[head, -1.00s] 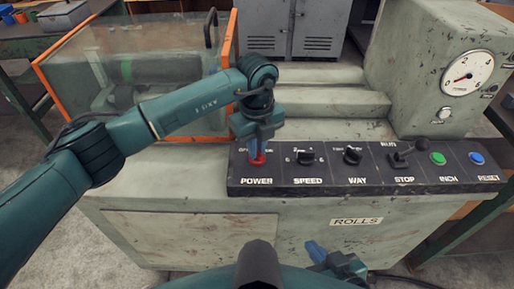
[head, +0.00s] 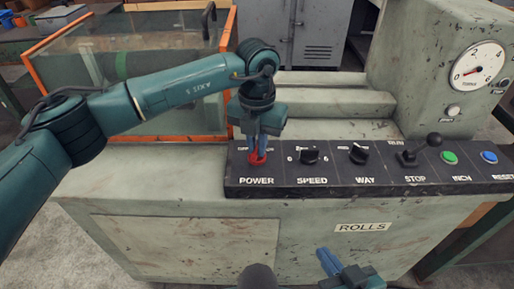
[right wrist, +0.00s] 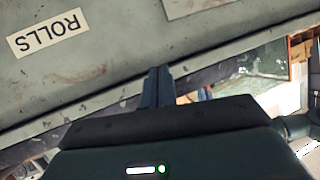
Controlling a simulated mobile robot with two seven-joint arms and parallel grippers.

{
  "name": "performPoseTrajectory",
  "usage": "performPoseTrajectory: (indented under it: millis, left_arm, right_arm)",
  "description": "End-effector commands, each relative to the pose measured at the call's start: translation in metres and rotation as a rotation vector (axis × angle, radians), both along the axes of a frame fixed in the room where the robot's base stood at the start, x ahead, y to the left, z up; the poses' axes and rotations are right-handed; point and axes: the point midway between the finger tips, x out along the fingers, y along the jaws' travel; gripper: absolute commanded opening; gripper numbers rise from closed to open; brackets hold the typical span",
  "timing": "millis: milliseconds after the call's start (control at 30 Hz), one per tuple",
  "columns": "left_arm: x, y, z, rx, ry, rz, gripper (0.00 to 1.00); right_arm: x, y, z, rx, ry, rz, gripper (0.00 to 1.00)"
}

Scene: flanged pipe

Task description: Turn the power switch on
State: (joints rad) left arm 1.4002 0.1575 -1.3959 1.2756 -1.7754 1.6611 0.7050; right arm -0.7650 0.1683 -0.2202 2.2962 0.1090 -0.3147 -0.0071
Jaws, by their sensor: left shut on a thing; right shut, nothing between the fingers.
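The red power switch (head: 257,158) sits at the left end of the black control panel (head: 330,184), above the word POWER. My left gripper (head: 259,150) points down from above and is shut on the switch. Its fingers hide part of the switch, so I cannot tell its exact setting. My right gripper (head: 329,262) is low in front of the machine, shut and empty, well away from the panel. It also shows in the right wrist view (right wrist: 156,82), fingers together, near the machine's front with the ROLLS label.
Right of the switch are the SPEED knob (head: 309,156), the WAY knob (head: 358,154), the STOP lever (head: 421,149), a green button (head: 449,158) and a blue button (head: 489,157). An orange-framed guard (head: 128,139) stands behind my left arm. A dial gauge (head: 479,64) is at the upper right.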

Motion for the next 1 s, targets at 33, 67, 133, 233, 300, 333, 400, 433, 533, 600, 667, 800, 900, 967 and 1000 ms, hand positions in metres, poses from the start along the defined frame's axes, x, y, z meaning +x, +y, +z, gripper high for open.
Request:
performPoseTrajectory:
  millis: [33, 67, 133, 233, 300, 333, 400, 433, 533, 600, 667, 800, 900, 967, 1000]
  left_arm:
    - [0.0003, 0.0001, -0.0012, 0.001, -0.001, -0.041, 0.0]
    - [0.0004, 0.0002, -0.0011, 0.0, -0.002, -0.067, 0.0]
    - [0.0006, 0.0002, -0.0006, 0.0, -0.002, -0.125, 0.0]
    - [0.0004, 0.0001, -0.0004, -0.001, -0.002, -0.2, 0.0]
    - [0.0004, 0.0001, -0.0002, 0.0, -0.002, -0.246, 0.0]
    - [0.0004, 0.0001, 0.0, 0.0, -0.002, -0.264, 0.0]
    - [0.0005, 0.0001, 0.0003, 0.0, -0.002, -0.301, 0.0]
    - [0.0005, 0.0001, 0.0004, 0.0, -0.002, -0.316, 0.0]
    - [0.0003, 0.0001, 0.0005, 0.0, -0.001, -0.356, 0.0]
    - [0.0002, 0.0001, 0.0006, 0.0, -0.001, -0.377, 0.0]
    - [0.0002, 0.0001, 0.0007, -0.001, -0.001, -0.39, 0.0]
    - [0.0002, 0.0001, 0.001, -0.001, -0.001, -0.409, 0.0]
    - [0.0003, 0.0001, 0.0012, 0.0, -0.001, -0.414, 0.0]
    - [0.0003, 0.0001, 0.0012, 0.0, -0.001, -0.415, 0.0]
    - [0.0003, 0.0001, 0.0013, 0.0, -0.001, -0.415, 0.0]
  right_arm:
    - [-0.0015, -0.0011, -0.0024, -0.002, -0.006, -0.001, 0.0]
    - [-0.002, -0.0015, -0.0021, -0.002, -0.011, -0.002, 0.0]
    - [-0.0028, -0.002, -0.0004, -0.004, -0.023, -0.002, 0.0]
    - [-0.0039, -0.0028, 0.001, -0.006, -0.034, -0.003, 0.0]
    - [-0.0055, -0.0034, 0.0007, -0.007, -0.036, -0.003, 0.0]
    - [-0.006, -0.0037, 0.0008, -0.007, -0.038, -0.004, 0.0]
    - [-0.0066, -0.0041, 0.0024, -0.007, -0.045, -0.005, 0.0]
    - [-0.0064, -0.0043, 0.0035, -0.006, -0.05, -0.005, 0.0]
    - [-0.0058, -0.0051, 0.0059, -0.006, -0.062, -0.007, 0.0]
    - [-0.006, -0.0056, 0.0059, -0.008, -0.064, -0.007, 0.0]
    - [-0.0066, -0.0059, 0.0054, -0.009, -0.063, -0.007, 0.0]
    - [-0.0079, -0.0065, 0.0045, -0.01, -0.061, -0.007, 0.0]
    - [-0.009, -0.0066, 0.0042, -0.01, -0.059, -0.008, 0.0]
    - [-0.0094, -0.0067, 0.0041, -0.01, -0.058, -0.008, 0.0]
    - [-0.0095, -0.0067, 0.0041, -0.01, -0.057, -0.008, 0.0]
